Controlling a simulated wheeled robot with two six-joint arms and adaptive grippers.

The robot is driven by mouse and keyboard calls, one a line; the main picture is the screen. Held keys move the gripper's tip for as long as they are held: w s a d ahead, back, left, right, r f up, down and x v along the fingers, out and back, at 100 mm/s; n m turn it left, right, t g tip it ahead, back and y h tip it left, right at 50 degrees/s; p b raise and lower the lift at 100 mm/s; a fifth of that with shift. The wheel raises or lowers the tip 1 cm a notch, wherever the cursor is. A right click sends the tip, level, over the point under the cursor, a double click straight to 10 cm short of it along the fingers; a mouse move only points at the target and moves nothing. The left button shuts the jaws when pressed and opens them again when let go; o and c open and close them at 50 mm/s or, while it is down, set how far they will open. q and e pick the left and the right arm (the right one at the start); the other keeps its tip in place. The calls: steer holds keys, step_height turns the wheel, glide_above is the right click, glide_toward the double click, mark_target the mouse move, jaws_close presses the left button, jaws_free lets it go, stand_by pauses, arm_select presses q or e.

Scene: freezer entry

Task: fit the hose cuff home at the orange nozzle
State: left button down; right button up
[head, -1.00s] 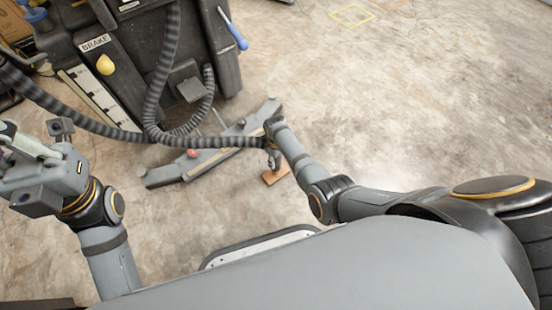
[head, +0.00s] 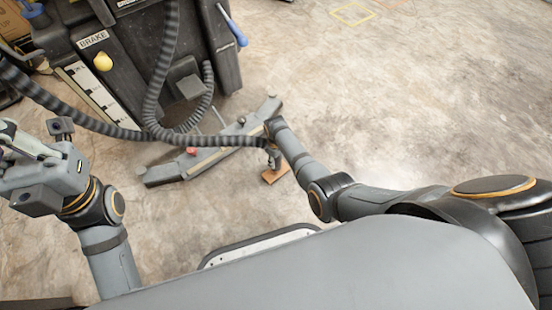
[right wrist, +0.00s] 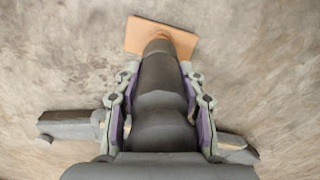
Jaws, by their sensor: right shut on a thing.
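The dark grey hose cuff (right wrist: 162,95) fills the middle of the right wrist view, its narrower end pointing at an orange-brown base plate (right wrist: 140,36). In the head view this plate (head: 272,175) lies on the floor under my right gripper (head: 273,157). The right gripper (right wrist: 160,100) is shut on the cuff, one finger on each side. The cuff's end overlaps the plate in the picture and hides most of the orange nozzle. I cannot tell whether the end touches or sits on it. My left gripper (head: 22,150) is at the left edge, away from the hose; its jaw state is unclear.
The ribbed hose (head: 105,128) runs left from the right gripper, past a dark machine (head: 150,60) with a BRAKE label. A grey floor leg (head: 215,155) with a red knob lies just behind the gripper. The concrete floor to the right is clear.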

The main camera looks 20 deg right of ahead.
mark_target(276, 163)
steer(key=shift+f+b, duration=1.4)
steer(key=shift+f, duration=0.45)
steer(key=o, duration=1.3)
steer(key=shift+r, duration=0.1)
step_height(276, 163, up, 12)
steer(key=shift+f, duration=0.1)
